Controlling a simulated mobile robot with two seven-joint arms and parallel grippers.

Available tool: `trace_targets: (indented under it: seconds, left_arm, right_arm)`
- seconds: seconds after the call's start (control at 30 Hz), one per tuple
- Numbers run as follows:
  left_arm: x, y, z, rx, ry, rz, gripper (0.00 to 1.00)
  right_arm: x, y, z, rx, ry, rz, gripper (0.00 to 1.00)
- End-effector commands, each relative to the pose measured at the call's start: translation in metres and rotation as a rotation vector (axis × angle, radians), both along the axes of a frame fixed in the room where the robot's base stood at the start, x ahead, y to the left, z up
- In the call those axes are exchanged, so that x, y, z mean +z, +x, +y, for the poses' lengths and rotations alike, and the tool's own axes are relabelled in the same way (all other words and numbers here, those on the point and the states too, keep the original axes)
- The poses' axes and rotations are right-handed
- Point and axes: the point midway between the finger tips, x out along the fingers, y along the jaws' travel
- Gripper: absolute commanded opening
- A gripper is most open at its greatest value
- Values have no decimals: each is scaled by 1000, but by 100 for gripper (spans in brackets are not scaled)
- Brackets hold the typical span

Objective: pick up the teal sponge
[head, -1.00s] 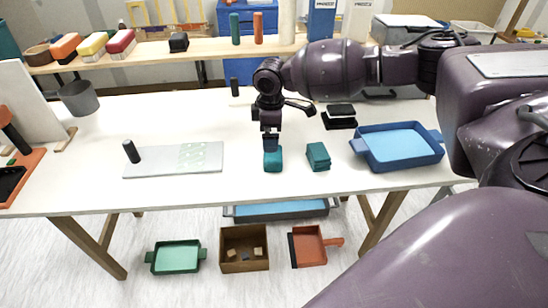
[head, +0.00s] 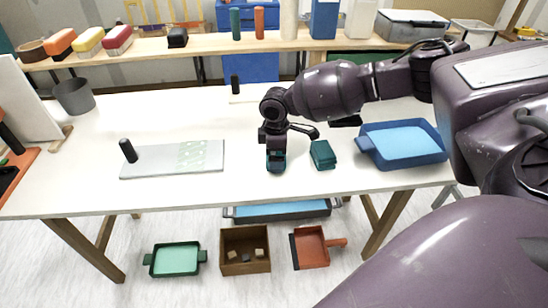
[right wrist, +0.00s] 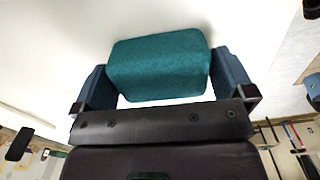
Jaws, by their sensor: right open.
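A teal sponge (head: 277,158) stands on the white table (head: 130,205), largely covered by my right gripper (head: 276,164) in the head view. In the right wrist view the sponge (right wrist: 160,66) sits between the two blue fingers of my right gripper (right wrist: 163,82). The fingers are open, one on each side of it. Whether either touches it is hard to tell. A second teal block (head: 322,155) lies on the table just right of the gripper. My left gripper is not in view.
A blue tray (head: 442,157) lies to the right. A grey board (head: 155,160) with a pale green patterned strip and dark handle lies to the left. A grey bucket (head: 74,97) stands at back left. The table between board and gripper is clear.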

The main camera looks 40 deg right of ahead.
Motion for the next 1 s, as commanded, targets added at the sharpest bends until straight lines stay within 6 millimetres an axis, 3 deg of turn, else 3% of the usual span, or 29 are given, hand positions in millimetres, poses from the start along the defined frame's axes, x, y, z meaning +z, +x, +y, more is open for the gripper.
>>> trace_targets:
  seconds: [0.1, 0.33, 0.53, 0.83, 1.0]
  left_arm:
    - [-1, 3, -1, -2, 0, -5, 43]
    - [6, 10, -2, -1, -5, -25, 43]
    - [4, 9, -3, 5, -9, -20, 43]
    - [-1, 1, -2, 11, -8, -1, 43]
    - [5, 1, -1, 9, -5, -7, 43]
  right_arm:
    - [-12, 0, 0, 0, 1, 1, 100]
    - [-11, 0, 0, 0, 0, -3, 98]
    - [-11, 0, 0, -1, 1, -2, 68]
    - [-8, 0, 0, -1, 0, -3, 67]
    - [14, 1, 0, -2, 0, -6, 67]
